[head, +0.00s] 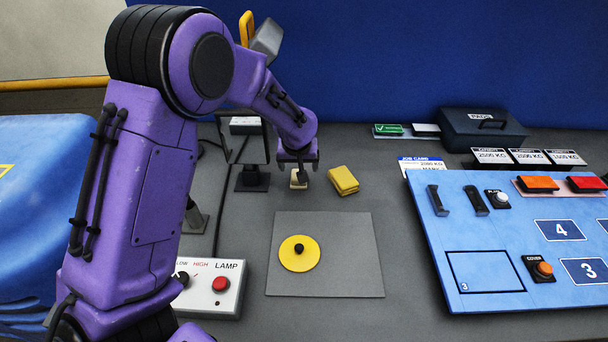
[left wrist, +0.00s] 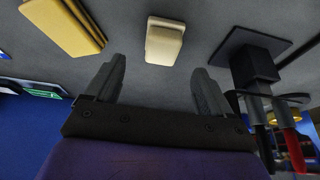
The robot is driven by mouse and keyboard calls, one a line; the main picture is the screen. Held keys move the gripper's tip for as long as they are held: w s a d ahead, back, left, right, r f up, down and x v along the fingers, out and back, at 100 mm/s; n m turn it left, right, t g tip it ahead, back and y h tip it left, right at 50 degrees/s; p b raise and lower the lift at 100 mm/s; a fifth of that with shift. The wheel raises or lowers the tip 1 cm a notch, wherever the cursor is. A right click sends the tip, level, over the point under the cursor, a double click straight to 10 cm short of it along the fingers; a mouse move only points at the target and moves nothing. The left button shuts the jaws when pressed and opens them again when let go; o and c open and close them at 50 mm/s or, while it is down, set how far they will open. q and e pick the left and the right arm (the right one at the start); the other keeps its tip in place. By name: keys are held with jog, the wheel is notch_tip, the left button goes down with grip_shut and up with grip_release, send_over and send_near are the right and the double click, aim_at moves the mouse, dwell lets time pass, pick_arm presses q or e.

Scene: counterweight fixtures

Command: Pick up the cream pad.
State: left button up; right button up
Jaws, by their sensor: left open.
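The cream pad (head: 298,180) lies on the grey bench, just below my left gripper (head: 298,162) in the head view. The gripper hides part of it. In the left wrist view the cream pad (left wrist: 164,41) is a small block with rounded edges, beyond the fingertips and roughly between them. My left gripper (left wrist: 158,78) is open and empty, its two fingers apart and not touching the pad. My right gripper is not in view.
A yellow pad (head: 343,180) lies right of the cream pad. A black stand (head: 252,180) is close on its left. A grey mat (head: 340,270) with a yellow disc (head: 299,254) lies in front. A lamp box (head: 215,287) and blue panel (head: 510,240) flank the mat.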

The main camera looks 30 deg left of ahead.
pick_arm(q)
jog(key=shift+s+a+f+p, duration=0.25)
jog(key=shift+s+f+p, duration=0.35)
jog(key=shift+s+p, duration=0.1)
jog(key=w+f, duration=0.2)
jog(key=f, duration=0.1)
jog(key=w+f, duration=0.1)
jog(key=f, duration=0.1)
jog(key=shift+w+a, duration=0.3)
jog(key=shift+s+r, duration=0.25)
jog(key=shift+s, duration=0.05)
jog(key=shift+s+r, duration=0.15)
jog(key=shift+s, duration=0.1)
jog(key=c, duration=1)
jog(key=shift+c, duration=0.7)
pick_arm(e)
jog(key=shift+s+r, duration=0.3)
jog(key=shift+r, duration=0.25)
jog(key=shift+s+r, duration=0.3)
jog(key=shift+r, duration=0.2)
